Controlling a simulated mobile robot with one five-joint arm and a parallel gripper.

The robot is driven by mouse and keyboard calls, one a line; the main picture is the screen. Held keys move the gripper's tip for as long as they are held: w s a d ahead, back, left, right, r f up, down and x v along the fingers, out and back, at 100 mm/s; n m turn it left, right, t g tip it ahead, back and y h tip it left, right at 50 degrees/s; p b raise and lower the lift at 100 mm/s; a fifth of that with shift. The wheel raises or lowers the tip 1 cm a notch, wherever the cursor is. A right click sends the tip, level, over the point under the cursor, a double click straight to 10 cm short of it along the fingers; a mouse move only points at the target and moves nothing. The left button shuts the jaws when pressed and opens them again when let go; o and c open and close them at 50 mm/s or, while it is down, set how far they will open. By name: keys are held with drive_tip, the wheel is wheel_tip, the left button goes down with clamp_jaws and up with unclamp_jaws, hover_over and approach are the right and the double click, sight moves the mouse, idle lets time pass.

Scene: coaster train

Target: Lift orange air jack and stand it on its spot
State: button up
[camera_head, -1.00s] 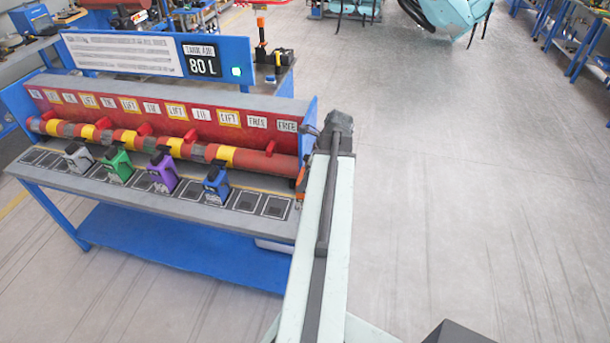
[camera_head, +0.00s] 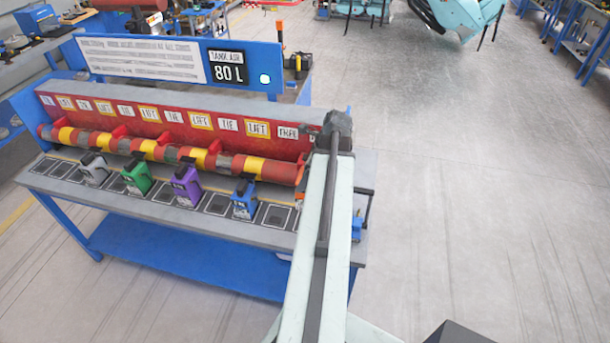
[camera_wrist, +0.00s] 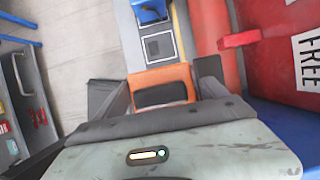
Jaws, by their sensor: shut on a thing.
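The orange air jack (camera_wrist: 158,76) is between the two fingers of my gripper (camera_wrist: 162,92) in the wrist view, which is shut on it. Only its orange top and dark handle opening show; its lower part is hidden. In the head view my arm hides most of the gripper, and a small orange bit (camera_head: 300,197) shows at its left side. Square dark spots (camera_wrist: 159,47) lie on the bench just beyond the jack. I cannot tell whether the jack touches the bench.
A blue jack (camera_head: 244,200), a purple jack (camera_head: 186,187), a green jack (camera_head: 137,180) and a grey jack (camera_head: 95,170) stand along the grey bench (camera_head: 150,209). Behind them runs a red and yellow pipe (camera_head: 270,168) under a labelled red panel. Open floor lies to the right.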

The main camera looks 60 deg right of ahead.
drive_tip(key=shift+w, duration=0.1)
idle(0.3)
wheel_tip(320, 180, down, 11)
drive_tip(key=b, duration=1.1)
drive_tip(key=shift+f+b, duration=0.4)
drive_tip(key=shift+b, duration=0.1)
drive_tip(key=o, duration=2)
drive_tip(key=shift+r, duration=0.1)
drive_tip(key=p+v, duration=0.7)
drive_tip(key=v, duration=0.1)
drive_tip(key=shift+f, duration=0.2)
